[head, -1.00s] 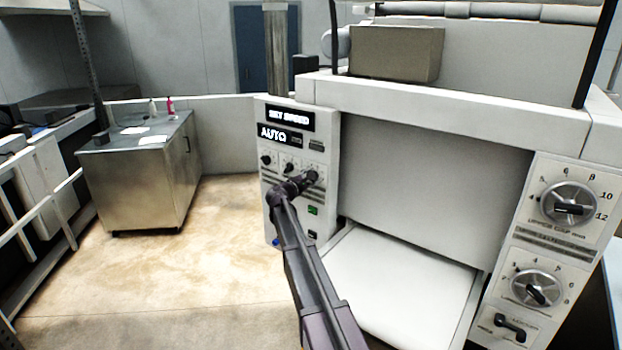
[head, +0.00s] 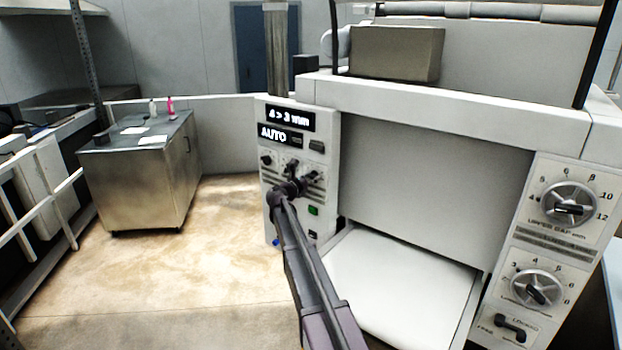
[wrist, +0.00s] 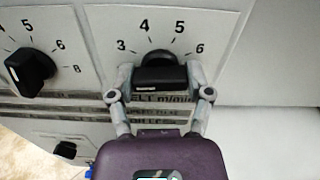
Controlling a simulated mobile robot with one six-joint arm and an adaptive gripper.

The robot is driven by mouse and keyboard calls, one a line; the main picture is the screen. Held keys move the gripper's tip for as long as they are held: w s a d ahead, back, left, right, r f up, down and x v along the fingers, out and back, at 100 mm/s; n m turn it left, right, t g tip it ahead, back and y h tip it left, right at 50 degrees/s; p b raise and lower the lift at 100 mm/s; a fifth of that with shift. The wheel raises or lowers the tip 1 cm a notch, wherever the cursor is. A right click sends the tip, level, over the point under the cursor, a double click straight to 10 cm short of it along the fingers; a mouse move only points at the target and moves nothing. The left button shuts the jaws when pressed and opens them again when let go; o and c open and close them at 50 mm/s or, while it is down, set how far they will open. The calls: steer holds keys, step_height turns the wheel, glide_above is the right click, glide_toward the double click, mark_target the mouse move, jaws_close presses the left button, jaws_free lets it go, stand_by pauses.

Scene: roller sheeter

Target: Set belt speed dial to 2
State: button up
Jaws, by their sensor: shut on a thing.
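A small black dial (wrist: 160,68) with the numbers 3, 4, 5 and 6 showing around it is between my gripper's two fingers (wrist: 160,88) in the wrist view. My gripper is shut on this dial. Its label is partly hidden, with "LT m/min" readable below. The dial's bar lies level in the picture, with a white mark at its left end. The number 2 is not visible. In the head view my gripper (head: 298,186) is at the left control panel, at the rightmost of three small knobs.
Another black knob (wrist: 30,72) is at the left in the wrist view. The display (head: 290,118) reads "4 > 3 mm". A green button (head: 313,211) is below the knobs. Two large dials (head: 569,205) are on the right panel. A steel cabinet (head: 140,185) stands left, with clear floor between.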

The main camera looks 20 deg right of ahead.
steer(key=shift+w+n, duration=0.1)
steer(key=shift+n, duration=0.4)
steer(key=o, duration=1.1)
steer(key=shift+o, duration=0.2)
steer(key=v, duration=1.2)
